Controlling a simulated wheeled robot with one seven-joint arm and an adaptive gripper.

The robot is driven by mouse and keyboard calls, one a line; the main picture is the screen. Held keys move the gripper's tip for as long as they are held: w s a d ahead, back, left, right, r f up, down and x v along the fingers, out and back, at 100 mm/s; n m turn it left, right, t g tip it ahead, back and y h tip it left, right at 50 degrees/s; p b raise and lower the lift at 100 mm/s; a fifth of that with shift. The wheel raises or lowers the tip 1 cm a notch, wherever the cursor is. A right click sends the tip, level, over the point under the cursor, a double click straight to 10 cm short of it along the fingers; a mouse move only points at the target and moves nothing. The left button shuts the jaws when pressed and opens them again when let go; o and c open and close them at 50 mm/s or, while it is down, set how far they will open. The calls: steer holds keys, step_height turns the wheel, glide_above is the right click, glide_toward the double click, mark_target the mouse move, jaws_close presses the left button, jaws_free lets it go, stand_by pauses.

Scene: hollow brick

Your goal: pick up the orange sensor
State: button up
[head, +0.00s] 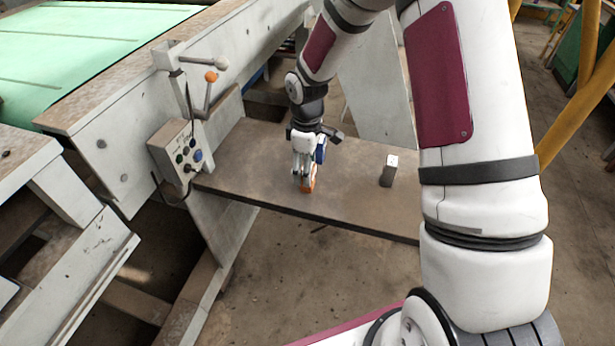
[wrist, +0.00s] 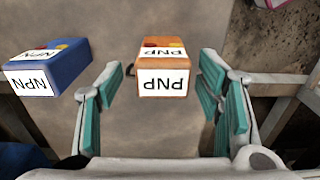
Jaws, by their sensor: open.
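The orange sensor (wrist: 163,50) is a small block with white labels reading PNP. In the wrist view it lies ahead of and between the fingers of my gripper (wrist: 160,85), with a gap on each side. My gripper is open, with teal pads. In the head view my gripper (head: 304,180) points down at the brown shelf (head: 250,165), right at the orange sensor (head: 309,186), which it partly hides. Whether the pads touch the sensor cannot be told from the head view.
A blue block (wrist: 45,68) labelled NPN lies just left of my left finger in the wrist view; it also shows in the head view (head: 321,150). A grey block (head: 388,172) stands to the right on the shelf. A control box (head: 178,148) with levers is at left.

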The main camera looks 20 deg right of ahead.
steer(key=f, duration=0.4)
steer(key=shift+a+f, duration=0.2)
steer(key=shift+f, duration=0.2)
steer(key=c, duration=1.3)
steer(key=shift+r, duration=0.15)
